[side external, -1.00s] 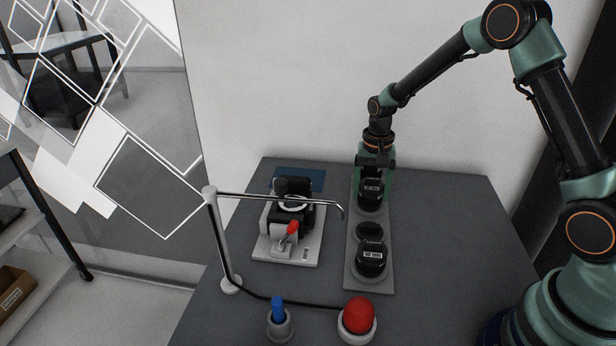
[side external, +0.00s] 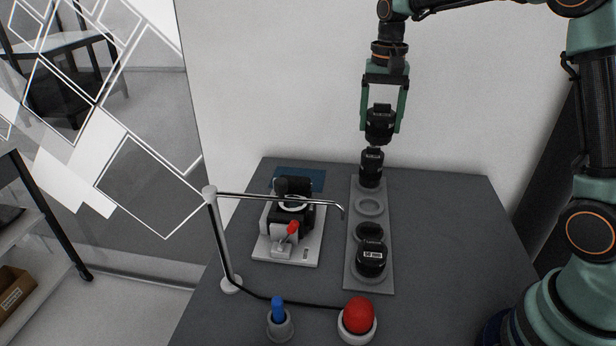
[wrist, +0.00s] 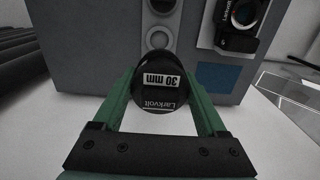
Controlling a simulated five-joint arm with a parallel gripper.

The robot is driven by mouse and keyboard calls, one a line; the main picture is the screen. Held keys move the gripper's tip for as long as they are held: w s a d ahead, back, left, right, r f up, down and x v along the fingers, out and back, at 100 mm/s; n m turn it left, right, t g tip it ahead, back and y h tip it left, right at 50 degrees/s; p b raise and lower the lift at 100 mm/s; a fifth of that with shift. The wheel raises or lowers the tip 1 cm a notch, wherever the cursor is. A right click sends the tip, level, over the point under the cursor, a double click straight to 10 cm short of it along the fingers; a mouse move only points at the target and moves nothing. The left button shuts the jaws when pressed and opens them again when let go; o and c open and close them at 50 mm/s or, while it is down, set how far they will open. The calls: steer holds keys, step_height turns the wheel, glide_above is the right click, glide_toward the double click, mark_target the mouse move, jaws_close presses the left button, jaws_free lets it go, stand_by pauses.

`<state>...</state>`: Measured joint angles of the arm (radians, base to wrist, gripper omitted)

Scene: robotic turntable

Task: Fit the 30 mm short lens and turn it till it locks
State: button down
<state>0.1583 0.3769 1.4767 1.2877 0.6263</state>
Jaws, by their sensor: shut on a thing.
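My gripper (side external: 381,128) is shut on a black lens (side external: 380,119) and holds it in the air above the far end of the lens rack. In the wrist view the lens (wrist: 158,92) sits between the green fingers, with a label reading "30 mm" and "Larkvolt". The camera body (side external: 306,215) stands on a white plate (side external: 262,250) left of the rack, with a white ring on top and a red-tipped lever in front. Part of the camera (wrist: 240,18) shows at the upper right of the wrist view.
The grey rack (side external: 382,281) has an empty ring seat (side external: 369,205), a far black lens (side external: 371,163) and a near lens (side external: 372,256). A thin metal arm (side external: 270,198) on a post reaches across before the camera. A red dome (side external: 358,314) and blue peg (side external: 278,311) stand in front.

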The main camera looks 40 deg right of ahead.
steer(key=shift+w+a+r, duration=0.1)
steer(key=shift+a+r, duration=0.05)
steer(key=shift+r, duration=0.3)
steer(key=w+a+f, duration=0.3)
steer(key=a, duration=0.6)
steer(key=w+a+f, duration=0.3)
steer(key=a, duration=0.6)
steer(key=shift+a, duration=0.15)
steer(key=shift+f, duration=2.9)
steer(key=shift+f, duration=0.85)
stand_by(0.4)
steer(key=shift+m, duration=1.6)
